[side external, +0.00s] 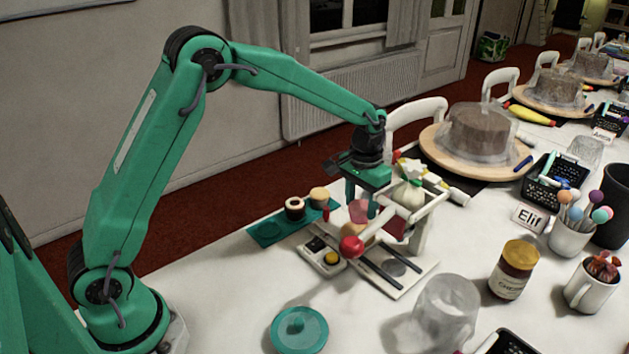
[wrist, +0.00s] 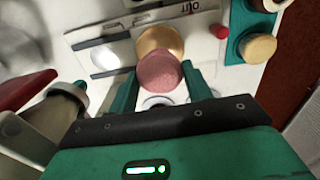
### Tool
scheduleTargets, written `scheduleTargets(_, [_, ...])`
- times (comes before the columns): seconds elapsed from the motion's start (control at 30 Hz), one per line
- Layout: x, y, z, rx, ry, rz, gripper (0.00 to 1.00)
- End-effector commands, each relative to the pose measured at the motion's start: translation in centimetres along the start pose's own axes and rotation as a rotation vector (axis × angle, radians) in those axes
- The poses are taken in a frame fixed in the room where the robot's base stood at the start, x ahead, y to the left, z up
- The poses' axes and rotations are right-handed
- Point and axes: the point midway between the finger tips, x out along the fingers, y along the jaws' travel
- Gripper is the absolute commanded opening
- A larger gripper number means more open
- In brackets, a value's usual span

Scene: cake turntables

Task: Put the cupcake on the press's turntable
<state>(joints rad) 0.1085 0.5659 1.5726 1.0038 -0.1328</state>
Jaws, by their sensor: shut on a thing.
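My gripper (wrist: 158,84) points down and is shut on a pink-topped cupcake (wrist: 158,72), which also shows in the side view (side external: 358,211). A tan round piece (wrist: 160,40) shows just beyond and below the cupcake, at the end of two dark rails. A grey disc (side external: 395,267) lies between the rails.
A teal tray (side external: 268,232) with a dark-sided cupcake (side external: 295,208) and a tan-topped one (side external: 318,195) lies left of the press. A small box with a yellow button (side external: 330,257) is in front. A clear cup (side external: 447,308), a jar (side external: 514,268) and a teal lid (side external: 299,331) stand nearer.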

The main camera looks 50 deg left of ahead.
Motion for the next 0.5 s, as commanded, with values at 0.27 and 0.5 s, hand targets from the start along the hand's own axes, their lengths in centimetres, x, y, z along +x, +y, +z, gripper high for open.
scheduleTargets(0.27, [0.7, 0.0, 0.0, 0.0, 0.001, 0.0, 0.26])
scheduleTargets(0.5, [2.8, 0.0, 0.1, 0.0, -0.003, 0.0, 0.26])
